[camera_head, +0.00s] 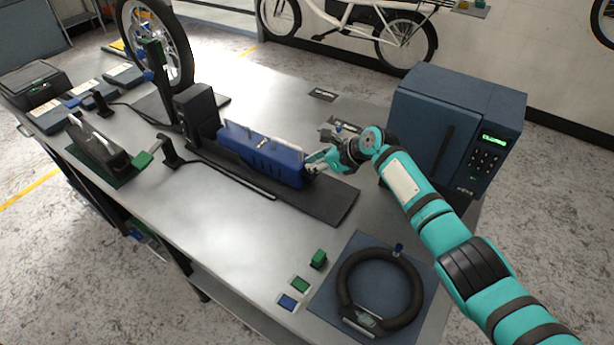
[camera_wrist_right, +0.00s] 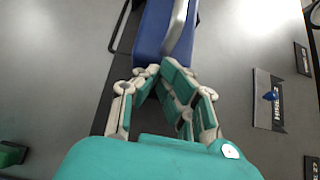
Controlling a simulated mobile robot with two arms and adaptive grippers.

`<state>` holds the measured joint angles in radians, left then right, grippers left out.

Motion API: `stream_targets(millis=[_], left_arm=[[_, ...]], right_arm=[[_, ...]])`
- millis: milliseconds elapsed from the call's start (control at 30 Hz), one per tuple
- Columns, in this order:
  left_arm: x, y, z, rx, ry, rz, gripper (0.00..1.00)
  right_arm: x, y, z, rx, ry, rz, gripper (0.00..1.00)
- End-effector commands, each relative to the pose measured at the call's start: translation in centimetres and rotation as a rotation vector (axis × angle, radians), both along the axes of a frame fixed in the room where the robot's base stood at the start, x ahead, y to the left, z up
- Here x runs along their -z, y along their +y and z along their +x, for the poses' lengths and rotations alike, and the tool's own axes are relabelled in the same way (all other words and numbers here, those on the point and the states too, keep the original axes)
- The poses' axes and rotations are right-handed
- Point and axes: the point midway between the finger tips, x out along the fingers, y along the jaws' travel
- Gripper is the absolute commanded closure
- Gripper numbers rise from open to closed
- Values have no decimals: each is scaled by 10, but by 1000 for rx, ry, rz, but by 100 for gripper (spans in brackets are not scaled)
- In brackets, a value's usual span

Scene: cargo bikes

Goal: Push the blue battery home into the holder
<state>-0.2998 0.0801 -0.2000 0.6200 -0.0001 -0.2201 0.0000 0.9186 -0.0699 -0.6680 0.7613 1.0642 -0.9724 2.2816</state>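The blue battery (camera_head: 262,157), with a pale strip along its top, lies lengthwise on a long black rail of the holder (camera_head: 335,201). Its left end is close to the black upright block (camera_head: 196,108) of the holder; I cannot tell whether they touch. My right gripper (camera_head: 312,167) is at the battery's right end. In the right wrist view its fingertips (camera_wrist_right: 158,70) come together at the end of the battery (camera_wrist_right: 164,38), with nothing visible gripped between them. They seem to touch the end face. My left gripper is out of view.
A black ring on a blue mat (camera_head: 335,275) and green and blue buttons (camera_head: 300,284) are at the front.

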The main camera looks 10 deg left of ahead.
Motion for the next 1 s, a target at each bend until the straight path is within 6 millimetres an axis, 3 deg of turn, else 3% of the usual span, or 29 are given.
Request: stream_targets(millis=[1000], left_arm=[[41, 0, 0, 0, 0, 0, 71]], right_arm=[[1, 38, 14, -2, -1, 4, 100]])
